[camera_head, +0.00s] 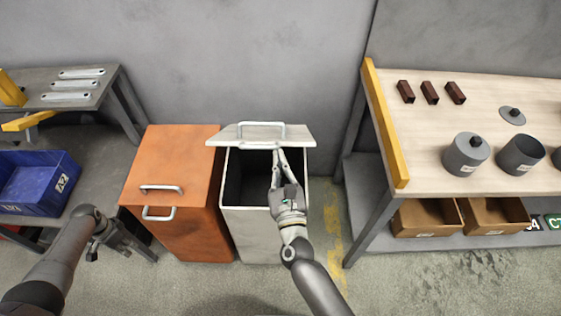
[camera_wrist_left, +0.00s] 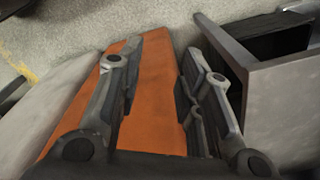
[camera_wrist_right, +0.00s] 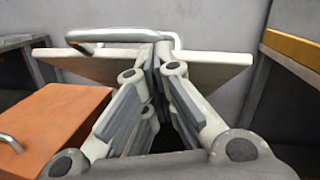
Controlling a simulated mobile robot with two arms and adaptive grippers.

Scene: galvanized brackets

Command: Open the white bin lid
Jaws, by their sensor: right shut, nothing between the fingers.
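The white bin (camera_head: 250,228) stands beside the orange bin, and its dark opening shows. Its white lid (camera_head: 225,136) is raised and tilted at the back of the opening, with a metal handle (camera_head: 261,124) at its upper edge. In the right wrist view the lid (camera_wrist_right: 215,70) spans behind my fingers. My right gripper (camera_head: 279,152) is shut and empty, its fingertips close to the lid below the handle; I cannot tell whether they touch. My left gripper (camera_wrist_left: 160,65) is open and empty, near the orange bin; it also shows in the head view (camera_head: 120,245).
The orange bin (camera_head: 175,170) has a closed lid and two handles. A workbench (camera_head: 420,165) with canisters and brown blocks is at right, with cardboard boxes (camera_head: 425,218) below. A grey bench (camera_head: 110,83) and blue crate (camera_head: 35,185) are at left.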

